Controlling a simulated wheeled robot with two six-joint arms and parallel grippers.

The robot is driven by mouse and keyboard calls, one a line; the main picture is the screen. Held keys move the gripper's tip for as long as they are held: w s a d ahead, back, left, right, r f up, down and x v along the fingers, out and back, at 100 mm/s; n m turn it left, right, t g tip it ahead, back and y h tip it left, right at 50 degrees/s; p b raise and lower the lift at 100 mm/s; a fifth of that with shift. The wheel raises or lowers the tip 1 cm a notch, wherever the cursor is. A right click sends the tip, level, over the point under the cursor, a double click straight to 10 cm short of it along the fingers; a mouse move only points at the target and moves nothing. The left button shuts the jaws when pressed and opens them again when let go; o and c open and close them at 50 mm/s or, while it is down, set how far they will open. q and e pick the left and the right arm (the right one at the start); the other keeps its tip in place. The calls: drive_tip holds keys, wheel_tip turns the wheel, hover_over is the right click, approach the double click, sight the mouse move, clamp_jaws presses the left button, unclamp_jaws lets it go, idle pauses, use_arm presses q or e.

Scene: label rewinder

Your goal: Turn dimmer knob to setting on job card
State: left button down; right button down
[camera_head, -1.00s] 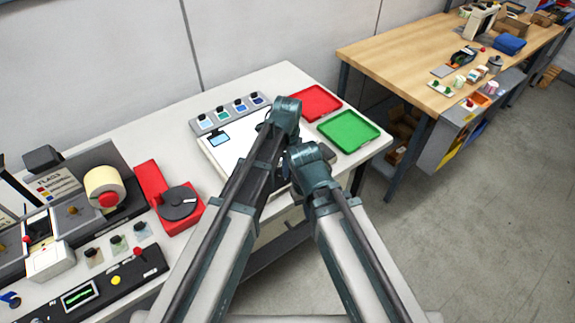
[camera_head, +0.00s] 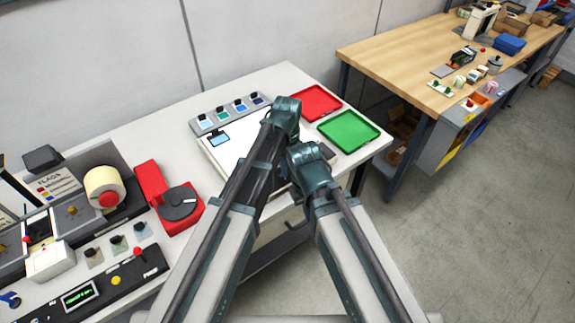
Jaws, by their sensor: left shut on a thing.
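A white flat panel (camera_head: 226,150) lies on the bench, with a small light-blue rectangle (camera_head: 218,139) on it. My left arm reaches over the panel and folds back down, covering its right part. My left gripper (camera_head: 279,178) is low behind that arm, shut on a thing. Its fingertips and what they hold are mostly hidden; the dimmer knob is not seen clearly and seems to be under the arm there. I cannot make out a readable job card.
A strip (camera_head: 232,113) with several dark-topped, blue-toned pieces stands behind the panel. A red tray (camera_head: 314,103) and a green tray (camera_head: 349,131) lie to the right. A red device with a dark disc (camera_head: 180,203) and a label machine (camera_head: 106,187) are at left.

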use_arm(q)
drive_tip(key=c, duration=0.5)
unclamp_jaws()
drive_tip(key=shift+r, duration=0.1)
wheel_tip(320, 180, up, 14)
drive_tip(key=p, duration=1.4)
drive_tip(key=shift+f, duration=0.2)
